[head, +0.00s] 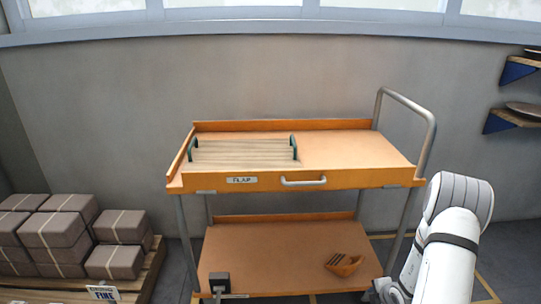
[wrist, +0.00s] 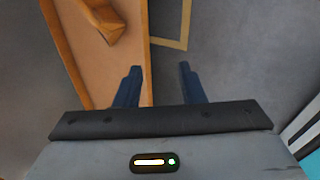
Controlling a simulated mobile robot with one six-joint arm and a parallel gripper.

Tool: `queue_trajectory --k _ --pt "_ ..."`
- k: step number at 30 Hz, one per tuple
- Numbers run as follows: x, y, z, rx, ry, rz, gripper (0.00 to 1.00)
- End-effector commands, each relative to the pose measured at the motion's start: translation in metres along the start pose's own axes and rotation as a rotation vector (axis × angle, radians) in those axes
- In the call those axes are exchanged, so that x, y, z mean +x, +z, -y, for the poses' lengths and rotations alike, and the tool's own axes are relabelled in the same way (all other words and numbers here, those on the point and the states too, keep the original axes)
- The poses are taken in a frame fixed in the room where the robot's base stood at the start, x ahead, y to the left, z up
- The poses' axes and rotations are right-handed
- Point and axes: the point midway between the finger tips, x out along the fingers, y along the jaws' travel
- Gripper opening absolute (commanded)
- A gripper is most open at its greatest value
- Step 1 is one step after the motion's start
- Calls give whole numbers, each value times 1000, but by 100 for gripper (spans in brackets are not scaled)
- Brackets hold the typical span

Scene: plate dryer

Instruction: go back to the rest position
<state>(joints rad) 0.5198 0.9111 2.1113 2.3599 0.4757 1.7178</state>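My gripper is open and empty in the wrist view (wrist: 160,72), its two dark blue fingers apart with bare grey floor and the edge of an orange shelf behind them. In the head view my white arm (head: 450,245) reaches down at the lower right, beside the right end of the orange cart (head: 360,150). The gripper itself is mostly cut off or hidden there.
The cart's lower shelf (head: 260,250) bears an orange slotted block (head: 344,264) at the right and a small dark device (head: 219,283) at the front. Grey boxes (head: 55,230) are stacked on a pallet at the left. Wall shelves (head: 515,118) at the right hold plates.

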Motion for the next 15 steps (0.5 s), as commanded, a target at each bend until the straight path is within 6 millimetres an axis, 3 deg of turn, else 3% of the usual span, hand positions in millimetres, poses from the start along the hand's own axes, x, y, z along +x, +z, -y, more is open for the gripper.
queue_trajectory --k 1,8,15 --pt "-12 -3 -16 -54 19 -7 36" --pt "-49 -20 -57 -307 78 -49 36" --pt "-107 -54 -113 -693 169 -105 36"
